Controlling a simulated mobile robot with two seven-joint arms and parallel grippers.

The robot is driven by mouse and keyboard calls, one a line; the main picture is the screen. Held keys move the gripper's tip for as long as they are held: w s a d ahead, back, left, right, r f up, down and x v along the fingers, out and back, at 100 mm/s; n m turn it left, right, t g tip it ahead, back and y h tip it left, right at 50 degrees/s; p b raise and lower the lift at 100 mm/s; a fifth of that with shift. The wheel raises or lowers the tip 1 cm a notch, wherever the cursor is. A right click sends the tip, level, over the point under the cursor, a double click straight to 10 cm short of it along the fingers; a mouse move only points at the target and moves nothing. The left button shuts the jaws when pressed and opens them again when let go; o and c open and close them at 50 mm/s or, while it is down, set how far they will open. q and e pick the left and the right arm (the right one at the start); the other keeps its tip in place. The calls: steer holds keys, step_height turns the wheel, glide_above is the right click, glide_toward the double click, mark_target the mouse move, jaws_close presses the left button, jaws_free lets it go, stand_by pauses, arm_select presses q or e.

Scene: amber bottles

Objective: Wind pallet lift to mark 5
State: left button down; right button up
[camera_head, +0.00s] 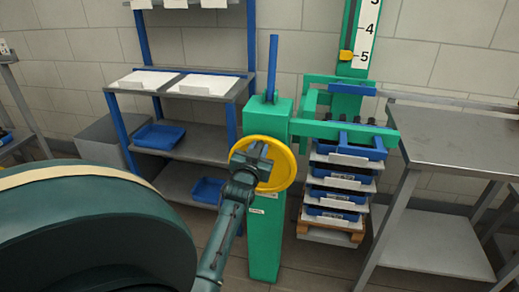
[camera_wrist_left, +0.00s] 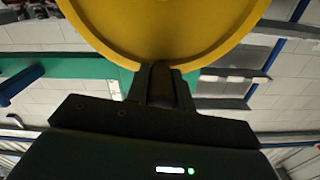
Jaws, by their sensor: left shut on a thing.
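The green pallet lift (camera_head: 265,232) stands in the middle of the head view, with a yellow handwheel (camera_head: 286,158) on its post. The wheel also fills the top of the left wrist view (camera_wrist_left: 160,25). My left gripper (camera_head: 257,152) is shut on the handwheel; its dark fingers meet the rim in the wrist view (camera_wrist_left: 160,78). The exact grip is partly hidden by the gripper. A white scale (camera_head: 367,30) shows marks 4 and 5; its top is cut off. The yellow pointer (camera_head: 346,56) sits level with mark 5. My right gripper is out of view.
Blue trays (camera_head: 335,200) are stacked on a wooden pallet (camera_head: 328,224) right of the post. A metal table (camera_head: 455,140) stands at the right. A blue-framed shelf (camera_head: 190,147) with trays stands behind, at the left. Bare floor shows around the post.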

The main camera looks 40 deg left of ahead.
arm_select(q)
steer(key=shift+a+r, duration=0.1)
steer(key=c, duration=1.5)
jaws_free()
steer(key=o, duration=0.3)
steer(key=shift+s, duration=0.1)
